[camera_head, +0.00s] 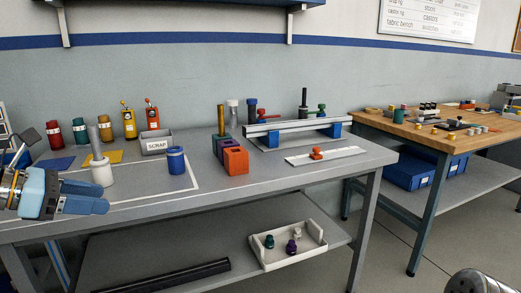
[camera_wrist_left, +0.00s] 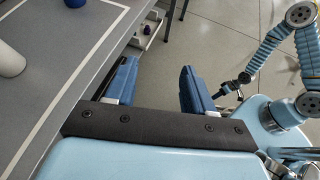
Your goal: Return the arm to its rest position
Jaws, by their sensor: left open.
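My left gripper (camera_head: 84,198) shows at the left edge of the head view, at the near left of the grey workbench (camera_head: 330,168). In the left wrist view its two blue fingers (camera_wrist_left: 158,88) stand apart with nothing between them, beside the bench's edge and over the floor. A white cylinder with a grey rod (camera_head: 102,172) stands on the bench just behind the gripper in the head view; a white cylinder (camera_wrist_left: 8,62) also shows at the left of the wrist view.
A blue canister (camera_head: 176,160), a scrap box (camera_head: 156,142) and several coloured bottles stand on the bench. Orange and purple blocks (camera_head: 236,160) and a rail fixture (camera_head: 295,132) are farther right. A white tray (camera_head: 287,246) sits on the lower shelf. A wooden table (camera_head: 450,138) stands at right.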

